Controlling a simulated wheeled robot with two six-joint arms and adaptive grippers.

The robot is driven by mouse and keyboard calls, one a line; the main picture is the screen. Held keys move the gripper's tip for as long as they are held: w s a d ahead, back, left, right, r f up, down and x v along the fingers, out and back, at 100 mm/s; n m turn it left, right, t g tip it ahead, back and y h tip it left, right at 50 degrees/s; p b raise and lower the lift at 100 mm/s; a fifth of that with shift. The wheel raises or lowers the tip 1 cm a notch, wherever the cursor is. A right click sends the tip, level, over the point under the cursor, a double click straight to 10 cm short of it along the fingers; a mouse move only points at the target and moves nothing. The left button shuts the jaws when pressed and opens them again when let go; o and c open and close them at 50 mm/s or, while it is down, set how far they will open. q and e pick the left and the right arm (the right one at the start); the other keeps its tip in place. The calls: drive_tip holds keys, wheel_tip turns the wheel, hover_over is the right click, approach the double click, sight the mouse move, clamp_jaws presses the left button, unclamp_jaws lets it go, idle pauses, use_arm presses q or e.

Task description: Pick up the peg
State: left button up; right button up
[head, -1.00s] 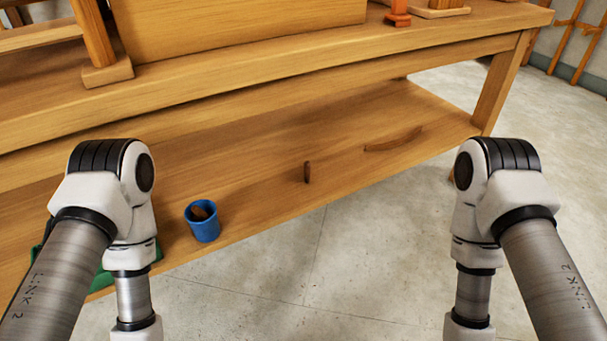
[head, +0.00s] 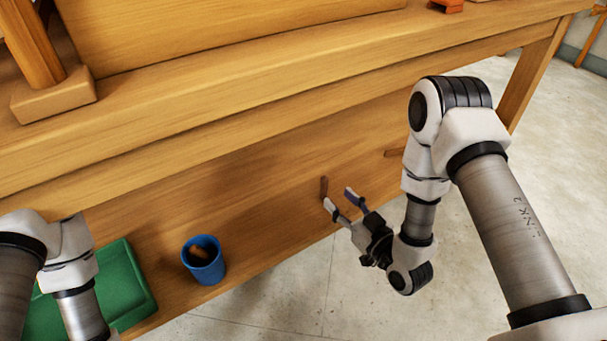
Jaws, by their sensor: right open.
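The peg (head: 323,186) is a small dark brown stick that looks upright on the wooden lower shelf, right of centre in the head view. My right gripper (head: 338,197) is open and points toward the peg from the right and front. One fingertip is close to the peg's lower end in the picture; I cannot tell whether they touch. My left arm shows at the lower left, but its gripper is out of view.
A blue cup (head: 204,262) with something brown inside stands on the lower shelf (head: 255,190). A green tray (head: 124,290) lies left of it, partly behind my left arm. The bench top overhangs the shelf.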

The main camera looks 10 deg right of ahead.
sight(326, 188)
use_arm(q)
drive_tip(key=f+b, duration=0.2)
drive_tip(key=w+f+b, duration=0.1)
drive_tip(key=f+b, duration=0.1)
drive_tip(key=f, duration=0.1)
drive_tip(key=shift+w+f+b, duration=0.15)
drive_tip(key=shift+f+b, duration=0.1)
drive_tip(key=shift+b, duration=0.1)
use_arm(e)
drive_tip(key=x, duration=0.6)
drive_tip(key=shift+w+a+f, duration=0.1)
drive_tip(key=shift+f, duration=0.15)
use_arm(q)
drive_tip(key=shift+w, duration=0.1)
use_arm(e)
drive_tip(key=shift+w+a+r, duration=0.1)
drive_tip(key=shift+w, duration=0.25)
use_arm(q)
drive_tip(key=shift+r, duration=0.1)
use_arm(e)
drive_tip(key=shift+r, duration=0.15)
drive_tip(key=c, duration=0.9)
